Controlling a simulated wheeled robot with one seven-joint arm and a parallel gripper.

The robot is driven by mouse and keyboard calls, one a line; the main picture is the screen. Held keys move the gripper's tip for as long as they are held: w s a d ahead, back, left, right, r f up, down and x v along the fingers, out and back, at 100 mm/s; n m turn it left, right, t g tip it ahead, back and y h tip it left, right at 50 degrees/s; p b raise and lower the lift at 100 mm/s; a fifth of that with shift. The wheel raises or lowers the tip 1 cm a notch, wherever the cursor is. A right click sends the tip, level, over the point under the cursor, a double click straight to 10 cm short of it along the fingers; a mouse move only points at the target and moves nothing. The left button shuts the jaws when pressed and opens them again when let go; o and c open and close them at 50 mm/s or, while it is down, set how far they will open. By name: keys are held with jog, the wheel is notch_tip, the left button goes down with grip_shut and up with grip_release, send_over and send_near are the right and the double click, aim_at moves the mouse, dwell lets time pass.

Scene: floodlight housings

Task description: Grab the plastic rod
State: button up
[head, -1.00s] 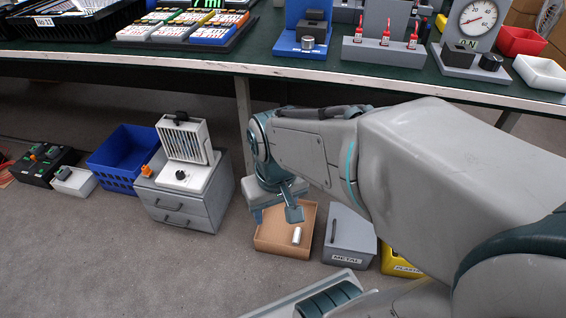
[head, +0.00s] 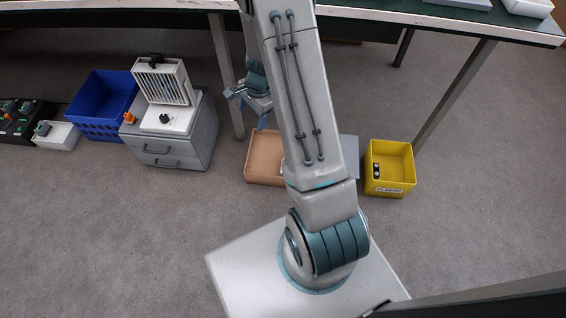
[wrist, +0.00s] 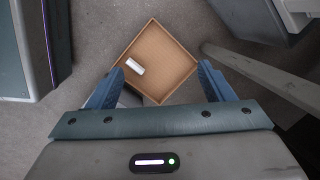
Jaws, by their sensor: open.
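A short, pale white cylinder (wrist: 135,66), which looks like a rod, lies in an open cardboard box (wrist: 172,40). I cannot tell its material from the picture. In the head view the same box (head: 264,155) is partly hidden behind my arm, and the cylinder does not show there. My gripper (head: 254,106) is open and empty above and behind the box. In the wrist view its two blue fingers (wrist: 160,88) are apart, with the box beyond them and the cylinder left of their midline, not touching them.
A yellow bin (head: 402,152) labelled plastic holds a small dark object. A grey bin (head: 350,148) is mostly hidden behind my arm. A table leg (head: 226,75), a grey drawer cabinet (head: 190,135) and a blue crate (head: 98,98) stand left. The workbench edge (head: 400,20) is above.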

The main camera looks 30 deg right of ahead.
jog(key=d+f+m, duration=0.3)
jog(key=f, duration=0.6)
jog(key=s+d+f+m+h, duration=0.1)
jog(key=d+f+m, duration=0.2)
jog(key=f, duration=0.7)
jog(key=s+d+f+m+g+h, duration=0.1)
jog(key=d+f+m, duration=0.2)
jog(key=f, duration=0.6)
jog(key=shift+s+d+f+m, duration=0.15)
jog(key=shift+d+f+m, duration=0.2)
jog(key=shift+d, duration=0.1)
jog(key=shift+s+a+f+b, duration=0.1)
jog(key=shift+f+b, duration=0.7)
jog(key=shift+f, duration=0.75)
jog(key=shift+s+f+b, duration=0.1)
jog(key=shift+f+b, duration=0.65)
jog(key=shift+f, duration=0.75)
jog(key=shift+r, duration=0.1)
jog(key=c, duration=0.7)
